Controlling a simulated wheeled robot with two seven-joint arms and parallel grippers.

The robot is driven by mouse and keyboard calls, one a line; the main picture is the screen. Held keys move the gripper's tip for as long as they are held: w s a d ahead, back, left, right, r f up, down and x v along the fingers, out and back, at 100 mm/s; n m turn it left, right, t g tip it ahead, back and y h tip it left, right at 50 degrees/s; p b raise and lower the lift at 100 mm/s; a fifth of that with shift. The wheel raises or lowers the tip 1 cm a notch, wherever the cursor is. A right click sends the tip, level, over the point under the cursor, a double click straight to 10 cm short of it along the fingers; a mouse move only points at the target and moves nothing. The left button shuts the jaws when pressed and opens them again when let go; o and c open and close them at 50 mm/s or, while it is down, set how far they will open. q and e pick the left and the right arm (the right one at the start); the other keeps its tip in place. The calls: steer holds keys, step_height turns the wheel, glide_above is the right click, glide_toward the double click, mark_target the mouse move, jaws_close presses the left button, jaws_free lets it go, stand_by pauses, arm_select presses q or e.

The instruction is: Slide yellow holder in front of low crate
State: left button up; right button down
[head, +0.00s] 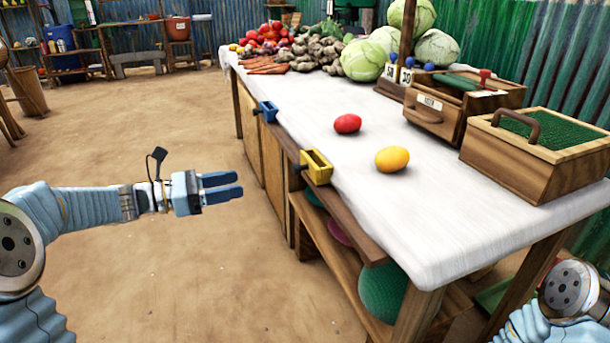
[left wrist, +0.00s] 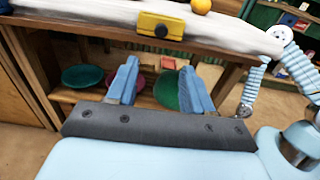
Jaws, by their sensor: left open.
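The yellow holder (head: 317,167) sits on the wooden rail (head: 345,215) along the table's near long edge. In the left wrist view the yellow holder (left wrist: 173,26) shows a dark round knob and lies beyond my fingertips, apart from them. My left gripper (head: 222,187) is open and empty, left of the holder over the floor; its two blue fingers also show in the left wrist view (left wrist: 159,78). A low wooden crate (head: 530,165) with a green top and a brown handle stands at the table's right. My right gripper is outside the frames; only its arm shows.
A blue holder (head: 267,112) is farther along the rail. A red egg-shaped thing (head: 347,124) and a yellow one (head: 392,159) lie on the white cloth (head: 440,215). A labelled wooden box (head: 450,108) and vegetables stand farther back. Bowls fill the shelf below.

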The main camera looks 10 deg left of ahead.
mark_target(293, 169)
arm_select(q)
steer(key=x, duration=0.9)
steer(key=r+x, duration=0.1)
steer(key=x, duration=0.3)
steer(key=shift+w+d+b, duration=0.2)
steer(key=shift+d+b, duration=0.05)
steer(key=shift+b, duration=0.15)
steer(key=shift+c, duration=0.3)
jaws_close()
